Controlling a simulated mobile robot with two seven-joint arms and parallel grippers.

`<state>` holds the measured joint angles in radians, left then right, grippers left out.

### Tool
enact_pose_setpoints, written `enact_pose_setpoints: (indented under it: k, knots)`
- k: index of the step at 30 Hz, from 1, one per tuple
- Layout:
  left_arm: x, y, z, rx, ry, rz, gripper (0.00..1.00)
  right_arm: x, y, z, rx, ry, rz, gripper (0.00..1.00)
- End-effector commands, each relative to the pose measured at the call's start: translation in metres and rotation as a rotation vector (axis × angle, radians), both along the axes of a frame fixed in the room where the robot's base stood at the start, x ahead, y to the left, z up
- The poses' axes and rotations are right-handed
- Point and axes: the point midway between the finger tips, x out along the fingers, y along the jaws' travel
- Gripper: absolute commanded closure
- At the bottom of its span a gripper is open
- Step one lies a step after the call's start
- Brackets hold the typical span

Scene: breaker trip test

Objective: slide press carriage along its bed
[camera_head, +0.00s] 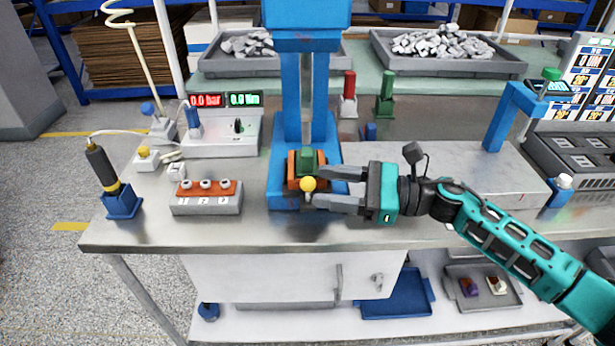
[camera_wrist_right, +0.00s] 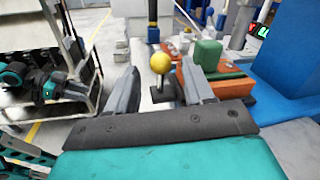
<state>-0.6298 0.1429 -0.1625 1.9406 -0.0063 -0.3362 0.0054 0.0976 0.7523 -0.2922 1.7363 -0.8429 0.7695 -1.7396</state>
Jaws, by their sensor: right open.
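The blue press (camera_head: 291,120) stands on the bench, with its blue bed (camera_head: 279,199) at the foot. The orange press carriage (camera_head: 292,172) sits on the bed and carries a green block (camera_head: 307,158). A yellow ball knob (camera_head: 308,184) sticks out at the carriage's front. My right gripper (camera_head: 319,187) is open, coming in from the right, its fingertips just beside the knob. In the right wrist view, the yellow knob (camera_wrist_right: 160,63) shows between my open fingers (camera_wrist_right: 159,76); contact cannot be told. The carriage (camera_wrist_right: 230,86) lies right of them there. My left gripper is not in view.
A blue bracket (camera_head: 502,117) stands at right. The bench front (camera_head: 250,235) is clear.

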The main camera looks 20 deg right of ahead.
Motion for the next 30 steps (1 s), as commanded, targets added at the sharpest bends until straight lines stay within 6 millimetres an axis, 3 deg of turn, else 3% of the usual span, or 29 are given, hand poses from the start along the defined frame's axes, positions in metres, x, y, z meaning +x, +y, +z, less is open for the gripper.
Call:
enact_pose_setpoints:
  k: [3,9,19,30]
  knots:
    - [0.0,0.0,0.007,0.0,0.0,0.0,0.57,0.01,0.019,0.003,0.002,-0.001,0.001,0.48]
    - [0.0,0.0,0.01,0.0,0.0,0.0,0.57,0.018,0.035,0.001,0.002,0.001,-0.001,0.48]
    - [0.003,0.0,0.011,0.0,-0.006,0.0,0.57,0.02,0.038,-0.001,0.0,0.002,-0.001,0.48]
    - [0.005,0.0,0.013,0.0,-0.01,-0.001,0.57,0.019,0.038,-0.001,0.001,0.002,-0.001,0.83]
